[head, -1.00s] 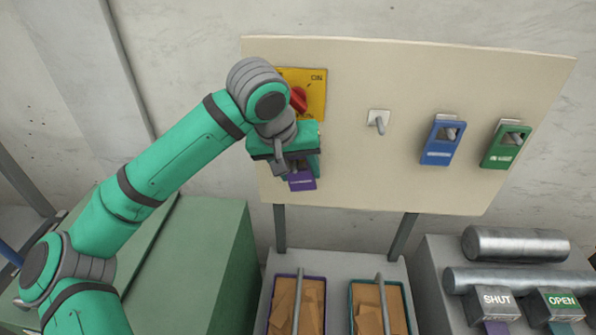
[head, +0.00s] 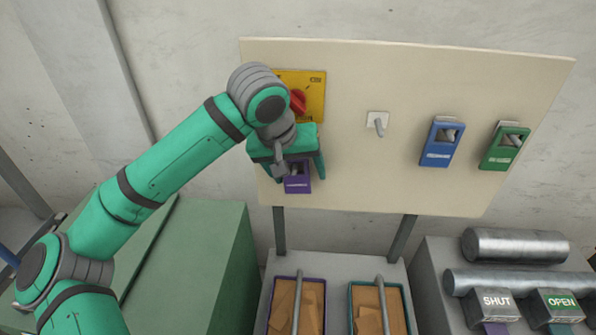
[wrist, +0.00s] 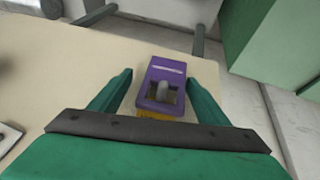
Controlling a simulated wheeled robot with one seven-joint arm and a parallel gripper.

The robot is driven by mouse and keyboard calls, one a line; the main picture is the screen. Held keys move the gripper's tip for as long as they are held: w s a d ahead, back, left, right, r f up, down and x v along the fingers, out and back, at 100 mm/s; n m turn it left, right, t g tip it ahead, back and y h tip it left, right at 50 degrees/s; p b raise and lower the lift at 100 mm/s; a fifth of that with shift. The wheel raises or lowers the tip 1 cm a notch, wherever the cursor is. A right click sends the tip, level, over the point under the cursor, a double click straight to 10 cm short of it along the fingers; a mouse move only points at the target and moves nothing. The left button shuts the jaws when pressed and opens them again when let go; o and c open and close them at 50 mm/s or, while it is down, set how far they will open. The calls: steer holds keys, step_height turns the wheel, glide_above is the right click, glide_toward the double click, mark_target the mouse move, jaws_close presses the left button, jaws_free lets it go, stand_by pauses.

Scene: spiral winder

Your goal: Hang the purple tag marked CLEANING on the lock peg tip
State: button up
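The purple tag (head: 298,186) is on the panel under the yellow plate with the red handle. In the wrist view the tag (wrist: 167,74) has a grey peg (wrist: 163,92) through its window. The tag's small lettering is too blurred to read. My gripper (wrist: 157,80) is open, with one finger on each side of the tag and a visible gap to both. In the head view my gripper partly hides the tag's upper part and the peg.
The yellow plate with its red handle (head: 297,101) is just above my gripper. An empty hook (head: 378,123) is to the right on the panel (head: 350,180). A blue tag (head: 437,150) and a green tag (head: 497,156) hang further right. Trays and SHUT and OPEN blocks are below.

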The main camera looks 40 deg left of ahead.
steer(key=shift+r, duration=0.1)
steer(key=v, duration=1)
steer(key=shift+s+r, duration=0.25)
steer(key=shift+w, duration=0.1)
